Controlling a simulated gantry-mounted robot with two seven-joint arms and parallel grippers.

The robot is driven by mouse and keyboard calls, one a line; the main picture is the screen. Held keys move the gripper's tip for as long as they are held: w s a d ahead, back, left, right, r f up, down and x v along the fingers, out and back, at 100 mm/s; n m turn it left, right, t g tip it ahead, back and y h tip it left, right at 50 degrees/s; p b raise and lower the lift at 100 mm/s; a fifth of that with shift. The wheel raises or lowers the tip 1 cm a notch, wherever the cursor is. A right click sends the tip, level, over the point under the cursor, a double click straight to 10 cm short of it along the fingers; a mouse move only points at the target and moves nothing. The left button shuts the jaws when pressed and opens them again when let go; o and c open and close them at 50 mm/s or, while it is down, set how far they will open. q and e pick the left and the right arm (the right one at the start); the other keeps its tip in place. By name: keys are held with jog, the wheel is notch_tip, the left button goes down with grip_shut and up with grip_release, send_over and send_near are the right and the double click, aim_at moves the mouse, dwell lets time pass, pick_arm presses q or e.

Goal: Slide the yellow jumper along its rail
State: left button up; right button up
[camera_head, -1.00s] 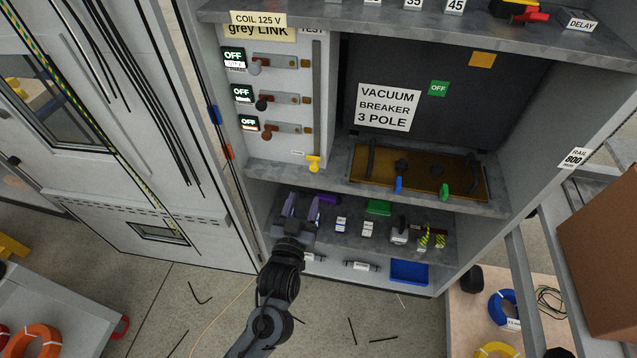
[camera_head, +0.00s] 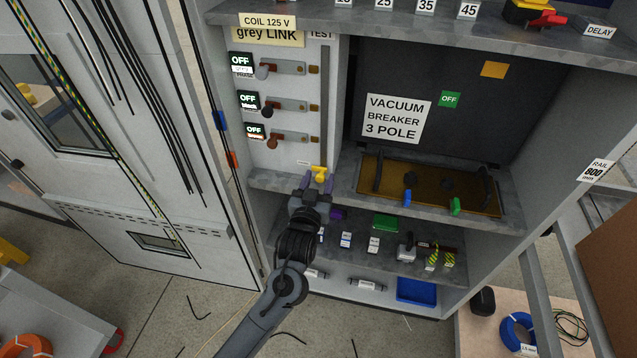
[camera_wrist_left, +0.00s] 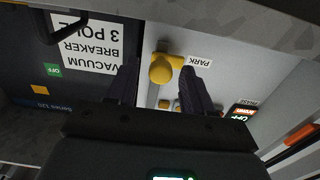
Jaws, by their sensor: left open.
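The yellow jumper (camera_head: 319,172) sits at the bottom end of its upright dark rail (camera_head: 326,110), at the right edge of the grey link panel. My left gripper (camera_head: 316,186) is just below and in front of it, with its purple fingers pointing up at it. In the left wrist view, which is upside down, the jumper's yellow knob (camera_wrist_left: 162,68) shows between the tips of the two spread fingers (camera_wrist_left: 160,84). The gripper is open, and I see no finger closed on the jumper. My right gripper is in neither view.
A PARK label (camera_wrist_left: 199,62) is beside the jumper. Three link handles with OFF displays (camera_head: 241,63) are to the rail's left. The breaker bay with a brown tray (camera_head: 430,190) is to the right. The shelf below holds small parts and a green block (camera_head: 385,221).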

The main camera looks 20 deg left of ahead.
pick_arm(q)
jog(key=shift+c, duration=0.3)
grip_shut()
notch_tip(320, 180, up, 27)
jog(key=p, duration=2.7)
jog(key=shift+o, duration=0.3)
grip_release()
